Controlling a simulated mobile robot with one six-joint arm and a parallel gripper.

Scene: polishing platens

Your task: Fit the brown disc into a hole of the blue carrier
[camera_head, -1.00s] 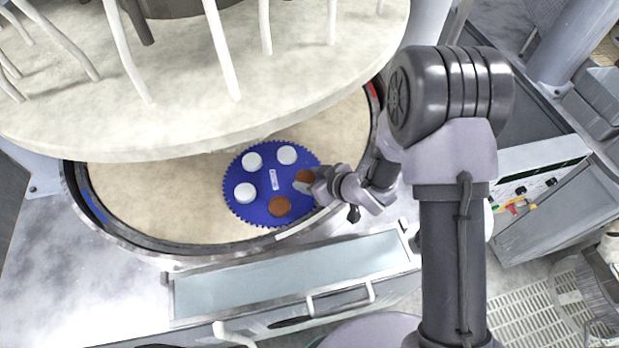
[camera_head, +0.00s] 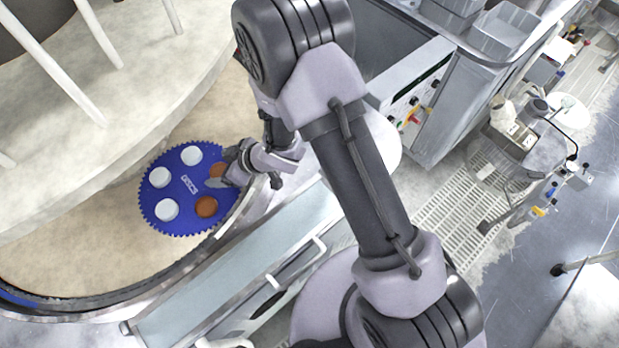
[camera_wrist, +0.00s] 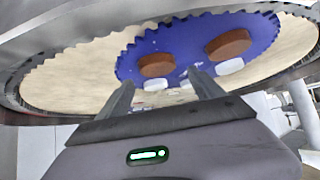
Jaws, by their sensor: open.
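The blue carrier (camera_head: 188,226), round and toothed, lies on the beige platen in the head view; it also shows in the wrist view (camera_wrist: 188,38). One brown disc (camera_head: 206,206) is at its lower right. Another brown disc (camera_head: 218,170) is at its right, partly hidden by my gripper (camera_head: 217,181). The wrist view shows two brown discs, left (camera_wrist: 156,65) and right (camera_wrist: 228,44); I cannot tell how deep they sit. My gripper (camera_wrist: 160,79) is open over the carrier's right side, with nothing visible between its fingers.
Three white discs (camera_head: 159,177) lie around the carrier's left and top. A large pale upper plate (camera_head: 100,130) overhangs the platen at the upper left. The platen's metal rim (camera_head: 237,222) runs close below my gripper. A control panel (camera_head: 410,105) stands to the right.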

